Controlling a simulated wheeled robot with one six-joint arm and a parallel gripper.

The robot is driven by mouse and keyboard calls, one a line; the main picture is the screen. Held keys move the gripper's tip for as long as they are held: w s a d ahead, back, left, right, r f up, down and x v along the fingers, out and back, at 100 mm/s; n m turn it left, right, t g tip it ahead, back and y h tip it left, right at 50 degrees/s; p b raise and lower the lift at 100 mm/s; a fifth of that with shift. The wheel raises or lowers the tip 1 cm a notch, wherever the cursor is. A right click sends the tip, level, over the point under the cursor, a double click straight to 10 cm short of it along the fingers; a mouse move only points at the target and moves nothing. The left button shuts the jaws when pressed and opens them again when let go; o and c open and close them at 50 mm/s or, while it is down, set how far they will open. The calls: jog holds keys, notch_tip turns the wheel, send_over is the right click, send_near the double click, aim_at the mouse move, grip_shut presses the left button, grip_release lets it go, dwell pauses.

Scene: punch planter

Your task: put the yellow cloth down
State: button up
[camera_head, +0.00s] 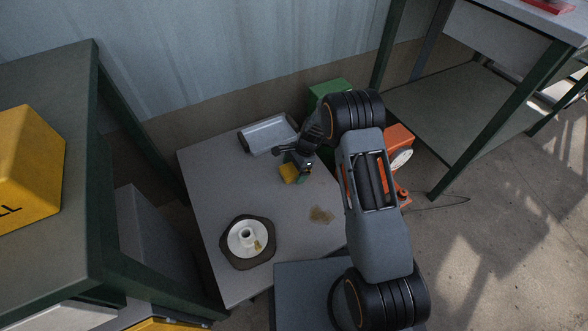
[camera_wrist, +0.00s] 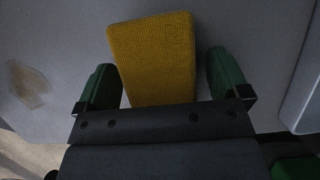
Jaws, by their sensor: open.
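The yellow cloth (camera_wrist: 153,58) lies on the grey table between the two green-tipped fingers of my gripper (camera_wrist: 164,84) in the wrist view. A gap shows on each side of it, so the gripper is open and not holding it. In the head view the yellow cloth (camera_head: 289,173) is on the table's far half, directly below my gripper (camera_head: 297,172). My gripper hides part of it there.
On the table (camera_head: 215,190), a grey tray (camera_head: 268,134) lies at the back. A brownish stain (camera_head: 321,215) lies right of centre.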

jog(key=p+v, duration=0.5)
jog(key=v, duration=0.7)
jog(key=shift+s+a, duration=0.1)
jog(key=s+d+r+n+t+h, duration=0.1)
jog(key=s+d+r+n, duration=0.2)
jog(key=r, duration=0.4)
jog(key=s+r+n+t+h, duration=0.1)
jog(key=s+r+n, duration=0.2)
jog(key=s+r, duration=0.35)
jog(key=s+d+r+n+t+h, duration=0.1)
jog(key=s+d+r+n, duration=0.1)
jog(key=s, duration=0.5)
jog(key=s+d+r+n+t+h, duration=0.1)
jog(key=s+d+r+n, duration=0.1)
jog(key=s+r+n, duration=0.3)
jog(key=shift+s+r, duration=0.45)
jog(key=shift+s, duration=0.75)
jog(key=shift+r+t+p, duration=0.1)
jog(key=shift+t+p, duration=0.2)
